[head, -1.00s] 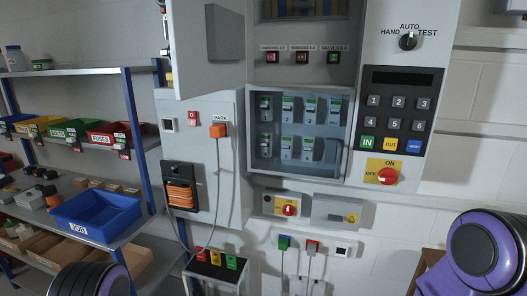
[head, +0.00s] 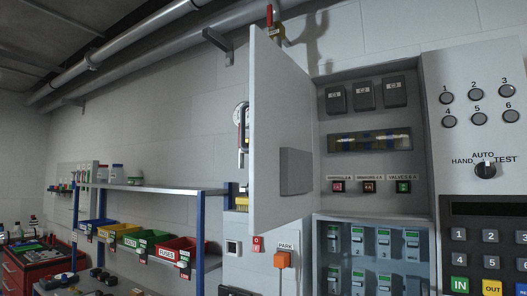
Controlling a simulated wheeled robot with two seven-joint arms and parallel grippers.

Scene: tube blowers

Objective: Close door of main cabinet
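The main cabinet (head: 410,120) is the grey box on the wall at the right of the head view. Its door (head: 282,120) is a flat grey panel, hinged on the left of the upper opening and standing wide open toward me. A darker grey pocket (head: 296,171) sits on the door's inner face. Inside the upper opening are dark blocks C1, C2 and C3 (head: 364,95), a window strip and a row of coloured buttons (head: 369,186). Neither gripper is in view.
Below is an open compartment of breakers (head: 384,247). A keypad panel (head: 487,262) and AUTO/HAND/TEST knob (head: 485,170) are at the right. An orange PARK plug (head: 282,260) hangs below the door. A shelf with coloured bins (head: 131,240) and a red tool cabinet (head: 42,270) stand left.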

